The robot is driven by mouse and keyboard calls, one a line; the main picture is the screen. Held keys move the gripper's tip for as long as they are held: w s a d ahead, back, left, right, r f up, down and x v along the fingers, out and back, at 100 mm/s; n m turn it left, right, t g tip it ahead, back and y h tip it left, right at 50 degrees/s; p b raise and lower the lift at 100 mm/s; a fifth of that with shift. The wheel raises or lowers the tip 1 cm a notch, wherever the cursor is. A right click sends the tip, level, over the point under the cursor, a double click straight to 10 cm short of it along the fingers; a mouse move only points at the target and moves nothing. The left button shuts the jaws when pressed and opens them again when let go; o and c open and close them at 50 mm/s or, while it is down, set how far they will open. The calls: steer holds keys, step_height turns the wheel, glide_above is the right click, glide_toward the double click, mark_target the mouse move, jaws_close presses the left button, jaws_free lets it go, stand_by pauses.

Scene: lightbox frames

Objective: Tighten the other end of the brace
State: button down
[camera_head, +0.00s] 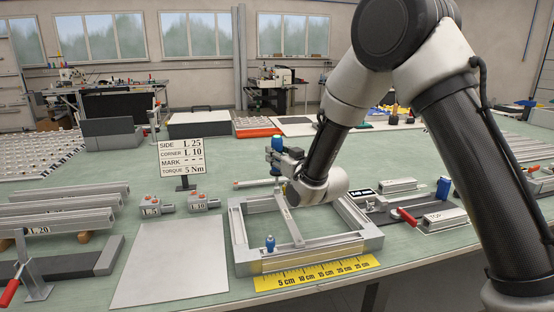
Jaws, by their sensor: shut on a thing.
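A silver rectangular frame (236,228) lies on the green table. A narrow metal brace (290,222) runs across it at a slant, its near end by the near rail and its far end under my gripper. My gripper (281,153) is shut on a blue-handled tool (277,144), held upright above the brace's far end. The tool's tip and the far joint are small and partly hidden, so I cannot tell whether they touch. A blue knob (270,243) stands on the near rail, left of the brace's near end.
A yellow ruler (318,274) lies along the frame's front. A grey plate (170,262) lies to the left. A sign (181,156) reads side L 25, corner L 10, torque 5 Nm. Grey blocks (204,201) sit behind the plate. Red-handled clamps (408,217) stand at the right.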

mark_target(280, 141)
steer(key=shift+f, duration=0.3)
steer(key=shift+r, duration=2.75)
